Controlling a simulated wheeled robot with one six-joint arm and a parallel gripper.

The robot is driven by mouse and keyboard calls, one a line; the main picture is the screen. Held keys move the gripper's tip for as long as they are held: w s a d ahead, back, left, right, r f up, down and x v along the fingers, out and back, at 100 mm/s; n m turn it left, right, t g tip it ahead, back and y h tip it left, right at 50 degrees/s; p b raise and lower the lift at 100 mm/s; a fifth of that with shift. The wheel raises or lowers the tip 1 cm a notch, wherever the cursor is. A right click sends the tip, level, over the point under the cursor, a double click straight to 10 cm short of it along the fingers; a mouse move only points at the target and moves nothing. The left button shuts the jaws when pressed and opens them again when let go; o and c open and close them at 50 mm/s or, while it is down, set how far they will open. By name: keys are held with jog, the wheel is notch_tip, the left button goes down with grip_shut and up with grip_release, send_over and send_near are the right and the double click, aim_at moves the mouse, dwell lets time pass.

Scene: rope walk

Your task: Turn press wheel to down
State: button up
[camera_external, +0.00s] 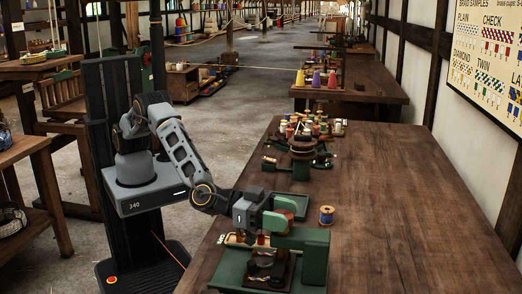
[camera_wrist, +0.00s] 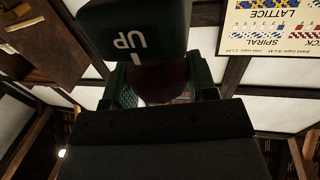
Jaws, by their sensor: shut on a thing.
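The green press (camera_external: 315,238) stands at the near end of the long wooden table. Its reddish press wheel (camera_external: 276,222) is on the side facing my arm. My gripper (camera_external: 262,218) is at the wheel. In the wrist view my gripper (camera_wrist: 162,84) has one finger on each side of the dark reddish-brown wheel (camera_wrist: 160,76) and is shut on it. A green press part (camera_wrist: 125,25) with a white "UP" label and a short white mark shows above the wheel. The label reads upside down. Most of the wheel is hidden behind my gripper and this part.
A thread spool (camera_external: 327,216) stands right of the press. A dark plate with small metal parts (camera_external: 268,268) lies at the press's foot. A green-based device (camera_external: 300,160) and several small spools stand farther back. The table's right side (camera_external: 410,210) is bare.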

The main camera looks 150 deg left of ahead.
jog(key=shift+r, duration=0.1)
jog(key=o, duration=0.9)
jog(key=shift+s, duration=0.1)
jog(key=b+v, duration=0.1)
jog(key=v, duration=1.2)
jog(key=shift+s+d+b, duration=0.25)
jog(key=shift+b, duration=0.1)
